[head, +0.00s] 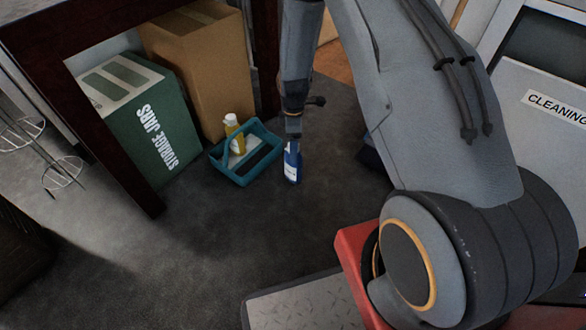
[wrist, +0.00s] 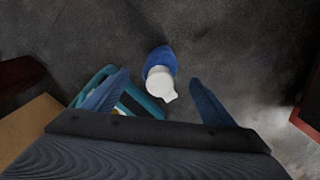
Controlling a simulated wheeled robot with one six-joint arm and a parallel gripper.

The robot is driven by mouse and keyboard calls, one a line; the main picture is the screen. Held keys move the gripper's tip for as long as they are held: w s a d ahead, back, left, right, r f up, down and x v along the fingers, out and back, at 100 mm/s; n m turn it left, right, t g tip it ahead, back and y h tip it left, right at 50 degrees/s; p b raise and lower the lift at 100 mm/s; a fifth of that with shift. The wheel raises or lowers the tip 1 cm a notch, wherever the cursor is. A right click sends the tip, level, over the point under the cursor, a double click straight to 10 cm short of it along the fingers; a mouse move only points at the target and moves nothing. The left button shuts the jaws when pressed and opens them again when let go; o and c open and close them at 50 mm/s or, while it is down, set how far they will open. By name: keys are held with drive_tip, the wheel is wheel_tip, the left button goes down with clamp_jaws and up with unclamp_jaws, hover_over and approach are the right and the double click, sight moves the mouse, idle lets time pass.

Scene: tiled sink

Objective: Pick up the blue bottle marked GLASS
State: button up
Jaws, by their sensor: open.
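The blue bottle (head: 292,166) stands upright on the dark floor, just right of the teal caddy, in the head view. Its upper part is hidden behind my gripper (head: 293,138), which points down over it. In the wrist view the blue bottle (wrist: 158,57) is seen from above, with a white spray-type cap turned toward the lower right. My gripper (wrist: 160,78) is open, one finger on each side in the picture. The cap lies between the fingers in the picture, and neither finger visibly touches it. The marking GLASS cannot be read.
The teal caddy (head: 217,152) holding a yellow bottle (head: 238,142) is close on the left. A green STORAGE JARS box (head: 150,135) and a cardboard box (head: 205,75) stand behind it. A dark table leg (head: 135,180) is further left.

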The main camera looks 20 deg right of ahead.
wheel_tip(320, 180, down, 5)
drive_tip(key=shift+r+b, duration=0.1)
drive_tip(key=shift+b, duration=1.15)
drive_tip(key=shift+r, duration=0.1)
drive_tip(key=c, duration=1.9)
